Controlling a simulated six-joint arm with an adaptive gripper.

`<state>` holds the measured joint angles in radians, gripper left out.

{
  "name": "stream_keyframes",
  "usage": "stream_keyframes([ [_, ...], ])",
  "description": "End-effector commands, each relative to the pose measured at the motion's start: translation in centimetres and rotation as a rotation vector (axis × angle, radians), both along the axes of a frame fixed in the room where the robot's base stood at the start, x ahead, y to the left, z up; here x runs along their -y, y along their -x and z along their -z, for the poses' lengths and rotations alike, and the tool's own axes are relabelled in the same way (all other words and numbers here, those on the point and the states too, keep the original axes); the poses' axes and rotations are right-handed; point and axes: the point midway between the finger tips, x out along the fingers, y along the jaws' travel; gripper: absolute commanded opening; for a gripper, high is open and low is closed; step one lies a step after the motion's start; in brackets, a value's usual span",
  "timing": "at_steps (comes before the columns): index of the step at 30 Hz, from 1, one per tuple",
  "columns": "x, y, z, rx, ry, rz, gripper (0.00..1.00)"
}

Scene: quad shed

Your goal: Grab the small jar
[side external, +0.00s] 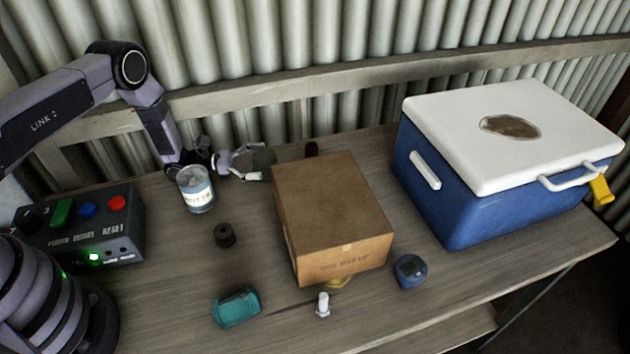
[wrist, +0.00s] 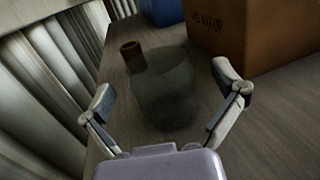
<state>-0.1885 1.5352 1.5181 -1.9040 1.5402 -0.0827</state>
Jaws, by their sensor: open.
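A squat, dark grey-green, see-through jar (wrist: 165,90) stands on the bench in the wrist view, between and just ahead of my two fingers. It also shows in the side view (side external: 264,158), partly behind my gripper. My gripper (side external: 247,163) is low over the bench and open, coming at the jar from the left. In the wrist view my gripper (wrist: 163,84) has one finger on each side of the jar, with gaps visible. I cannot tell whether either finger touches it.
A cardboard box (side external: 331,215) stands close to the right of the jar. A small brown cylinder (side external: 312,148) is behind it. A labelled can (side external: 195,190) stands left. The cooler (side external: 440,195) fills the right. The corrugated wall (wrist: 50,85) runs alongside.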

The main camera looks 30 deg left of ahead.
Motion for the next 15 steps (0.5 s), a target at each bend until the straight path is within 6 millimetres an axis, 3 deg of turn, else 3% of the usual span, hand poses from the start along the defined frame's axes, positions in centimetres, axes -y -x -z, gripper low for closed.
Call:
stream_keyframes([
  [10, 0.85, -0.5, -0.01, -0.001, 0.0, -0.001, 0.94],
  [15, 0.84, -0.49, -0.02, -0.001, 0.0, -0.001, 0.72],
])
